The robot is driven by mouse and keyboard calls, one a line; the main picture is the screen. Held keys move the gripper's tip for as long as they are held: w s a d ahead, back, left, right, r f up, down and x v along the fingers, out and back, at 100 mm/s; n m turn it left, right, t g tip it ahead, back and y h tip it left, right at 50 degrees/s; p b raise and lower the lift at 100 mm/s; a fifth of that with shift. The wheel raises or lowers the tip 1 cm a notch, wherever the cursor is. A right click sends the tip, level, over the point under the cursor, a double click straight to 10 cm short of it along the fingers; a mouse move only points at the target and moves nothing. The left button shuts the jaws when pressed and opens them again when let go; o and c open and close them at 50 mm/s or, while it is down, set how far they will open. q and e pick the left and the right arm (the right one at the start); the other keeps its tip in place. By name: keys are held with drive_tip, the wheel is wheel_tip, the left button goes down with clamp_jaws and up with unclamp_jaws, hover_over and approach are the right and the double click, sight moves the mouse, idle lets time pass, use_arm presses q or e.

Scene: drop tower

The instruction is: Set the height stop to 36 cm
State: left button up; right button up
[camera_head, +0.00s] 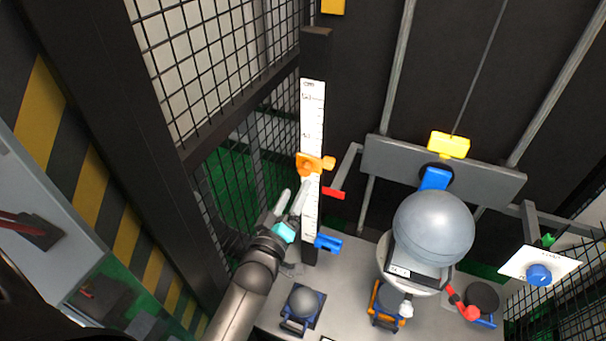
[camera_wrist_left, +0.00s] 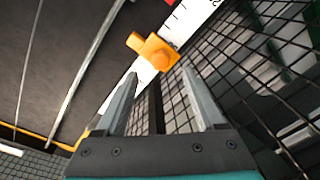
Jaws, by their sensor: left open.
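The orange height stop (camera_head: 309,164) sits on a white vertical scale (camera_head: 312,110) with black marks, fixed to a dark post. The printed numbers are too small to read surely. My left gripper (camera_head: 295,190) is open and empty, a little below the stop and in front of the scale. In the left wrist view the gripper's two fingers (camera_wrist_left: 160,85) stand apart, with the scale and mesh behind them. My right gripper does not show.
A red pointer (camera_head: 334,193) and a blue clamp (camera_head: 328,243) are close to the scale. A grey ball (camera_head: 433,226) hangs at the right under a blue block. A wire mesh wall (camera_head: 215,45) stands left of the post. A blue knob (camera_head: 539,275) is at far right.

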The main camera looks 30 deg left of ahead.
sight(304, 173)
use_arm(q)
drive_tip(key=w, duration=0.4)
drive_tip(key=w+a, duration=0.1)
drive_tip(key=w, duration=0.1)
drive_tip(key=shift+w, duration=0.3)
drive_tip(key=shift+c, duration=0.3)
clamp_jaws()
idle(0.9)
